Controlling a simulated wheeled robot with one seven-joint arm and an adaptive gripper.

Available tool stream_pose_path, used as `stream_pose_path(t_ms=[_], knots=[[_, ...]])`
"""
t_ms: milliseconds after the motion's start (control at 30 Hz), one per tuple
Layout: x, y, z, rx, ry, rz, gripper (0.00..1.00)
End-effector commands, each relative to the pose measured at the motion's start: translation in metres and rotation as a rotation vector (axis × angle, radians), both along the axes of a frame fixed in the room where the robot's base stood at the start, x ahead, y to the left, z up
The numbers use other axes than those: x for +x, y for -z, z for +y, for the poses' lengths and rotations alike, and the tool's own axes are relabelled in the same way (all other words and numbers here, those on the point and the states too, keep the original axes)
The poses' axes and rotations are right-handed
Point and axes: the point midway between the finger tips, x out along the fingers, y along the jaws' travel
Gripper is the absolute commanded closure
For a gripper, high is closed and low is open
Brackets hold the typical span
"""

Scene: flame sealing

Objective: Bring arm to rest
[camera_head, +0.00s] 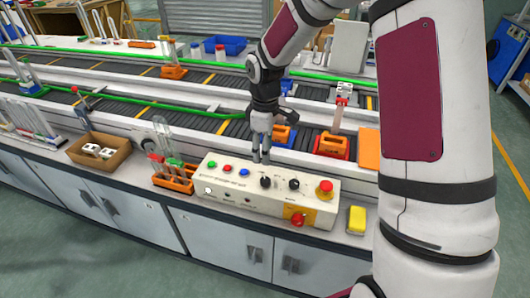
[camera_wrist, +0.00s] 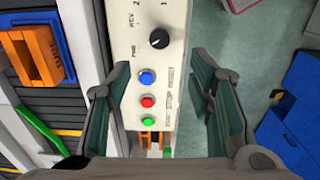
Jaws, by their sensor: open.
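My gripper (camera_head: 261,155) hangs pointing down at the back edge of the white control box in the head view. In the wrist view my gripper (camera_wrist: 155,78) has its two fingers spread wide, with nothing held between them. The control box (camera_head: 225,199) lies beneath it, and its panel (camera_wrist: 143,60) shows between the fingers with a black knob (camera_wrist: 159,40) and blue, red and green buttons. I cannot tell whether the fingers touch the box. My arm reaches in from the right of the head view.
Left of the box stands an orange rack (camera_head: 173,182) with tubes, then a cardboard box (camera_head: 98,151). A yellow block (camera_head: 356,220) lies to its right. Conveyors (camera_head: 190,119) carrying orange holders run behind. An orange holder (camera_wrist: 37,48) shows left of the fingers in the wrist view.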

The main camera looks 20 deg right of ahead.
Motion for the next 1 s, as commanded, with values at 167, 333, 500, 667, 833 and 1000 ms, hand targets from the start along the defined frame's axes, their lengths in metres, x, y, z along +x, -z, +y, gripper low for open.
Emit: stream_pose_path(t_ms=[167, 333, 500, 667, 833, 1000], knots=[[0.0, 0.0, 0.0, 0.0, 0.0, 0.0, 0.52], [0.0, 0.0, 0.0, -0.001, 0.001, -0.001, 0.52], [-0.007, -0.021, -0.002, -0.019, 0.035, -0.022, 0.52], [-0.03, -0.069, -0.006, -0.056, 0.141, -0.077, 0.52], [-0.066, -0.12, -0.009, -0.076, 0.282, -0.149, 0.52], [-0.107, -0.162, -0.01, -0.066, 0.429, -0.222, 0.52]])
